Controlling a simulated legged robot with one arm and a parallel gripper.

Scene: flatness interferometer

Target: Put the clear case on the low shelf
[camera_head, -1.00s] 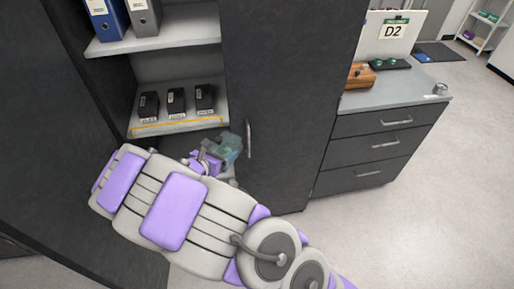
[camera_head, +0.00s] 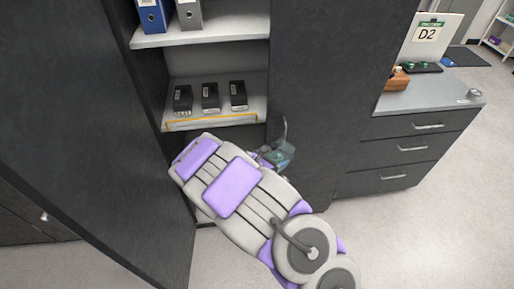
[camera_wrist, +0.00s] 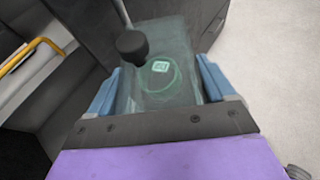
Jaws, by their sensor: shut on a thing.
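The clear case (camera_head: 281,155) is a see-through greenish box held at the end of my arm, in front of the cabinet's right door. In the wrist view the clear case (camera_wrist: 178,48) sits between the blue fingers of my gripper (camera_wrist: 160,88), which is shut on it. A pale square label and a round shape show on it, with a dark round knob at its upper left. A low shelf (camera_head: 257,102) in the open cabinet carries three black boxes at its back and a yellow outline along its front. My gripper is right of and below this shelf, apart from it.
An upper shelf (camera_head: 235,27) holds blue and grey binders. The open left door (camera_head: 90,120) stands close beside my arm. The right door (camera_head: 320,90) has a curved handle near the case. A drawer unit (camera_head: 405,150) stands at right. Floor at right is clear.

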